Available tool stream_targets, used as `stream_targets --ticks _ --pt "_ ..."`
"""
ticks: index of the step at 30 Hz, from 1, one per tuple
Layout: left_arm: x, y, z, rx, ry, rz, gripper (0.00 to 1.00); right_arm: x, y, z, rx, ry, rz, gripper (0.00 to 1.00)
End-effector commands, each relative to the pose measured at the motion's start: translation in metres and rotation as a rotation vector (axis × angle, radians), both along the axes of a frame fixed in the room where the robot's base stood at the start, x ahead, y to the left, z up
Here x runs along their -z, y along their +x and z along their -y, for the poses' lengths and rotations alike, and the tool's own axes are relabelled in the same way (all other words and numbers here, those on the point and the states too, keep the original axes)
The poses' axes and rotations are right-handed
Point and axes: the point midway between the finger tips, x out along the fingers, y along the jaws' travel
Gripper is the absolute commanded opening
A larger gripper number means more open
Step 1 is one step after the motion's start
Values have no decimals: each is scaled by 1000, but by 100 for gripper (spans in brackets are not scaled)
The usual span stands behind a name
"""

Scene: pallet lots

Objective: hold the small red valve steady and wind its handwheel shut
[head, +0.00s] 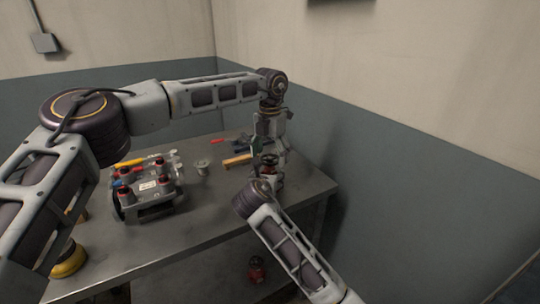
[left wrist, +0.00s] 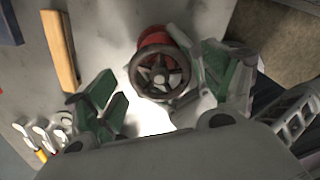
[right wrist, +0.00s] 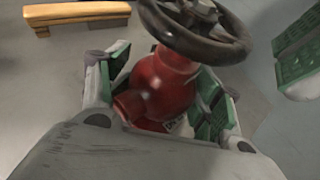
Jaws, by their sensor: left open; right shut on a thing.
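The small red valve (head: 270,180) is near the table's right end, partly hidden in the head view. Its red body (right wrist: 160,85) is between the fingers of my right gripper (right wrist: 160,95), which is shut on it. The dark round handwheel (right wrist: 200,30) is on top of the body; its spokes show in the left wrist view (left wrist: 160,76). My left gripper (left wrist: 158,92) is open above the valve, one green-padded finger on each side of the wheel. The left finger is clearly apart from the rim; whether the right one touches it, I cannot tell.
A wooden bar (left wrist: 60,52) lies beside the valve. A grey holder with red-topped parts (head: 150,210) stands on the table (head: 215,210) to the left, with a small metal cup (head: 202,167) between. A blue wall is close behind and right.

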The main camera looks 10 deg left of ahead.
Motion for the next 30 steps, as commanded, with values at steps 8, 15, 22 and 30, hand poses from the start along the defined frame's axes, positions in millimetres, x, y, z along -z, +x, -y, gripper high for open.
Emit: stream_targets --ticks 8,15,22,30 --pt "1 0 0 0 0 0 83 2 0 -1 -1 1 -3 2" --pt "1 0 0 0 0 0 56 2 0 -1 -1 1 -3 2" --pt "1 0 0 1 0 -1 38 2 0 -1 -1 1 -3 2" --pt "2 -1 1 35 -1 -2 38 1 0 -1 -1 2 -3 2"
